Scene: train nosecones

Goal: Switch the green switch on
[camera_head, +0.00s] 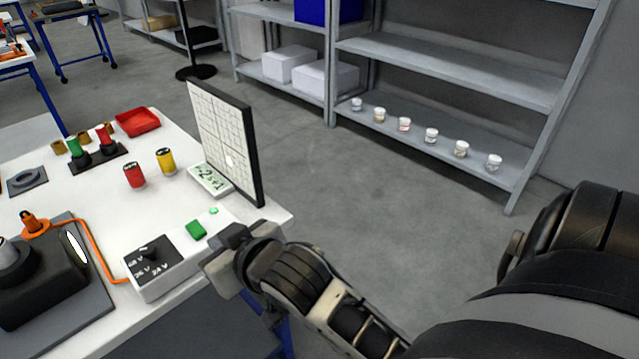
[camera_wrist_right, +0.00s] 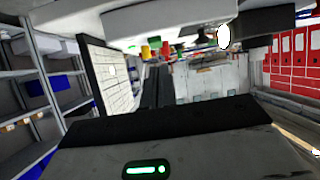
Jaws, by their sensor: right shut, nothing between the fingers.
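A green switch (camera_head: 196,229), a small green block, sits at the front right part of the white table, with a small bright green spot (camera_head: 213,210) just behind it. My right gripper (camera_head: 222,262) is shut and empty. In the head view it shows just below and to the right of the green switch, near the table's right edge; I cannot tell whether it touches anything. My left gripper is not in view.
A white box with a black voltage knob (camera_head: 152,249) stands left of the switch, joined by an orange cable (camera_head: 101,239) to a dark device (camera_head: 45,285). An upright gridded panel (camera_head: 222,130) stands behind the switch. Red and yellow cylinders stand further back. Open floor lies right.

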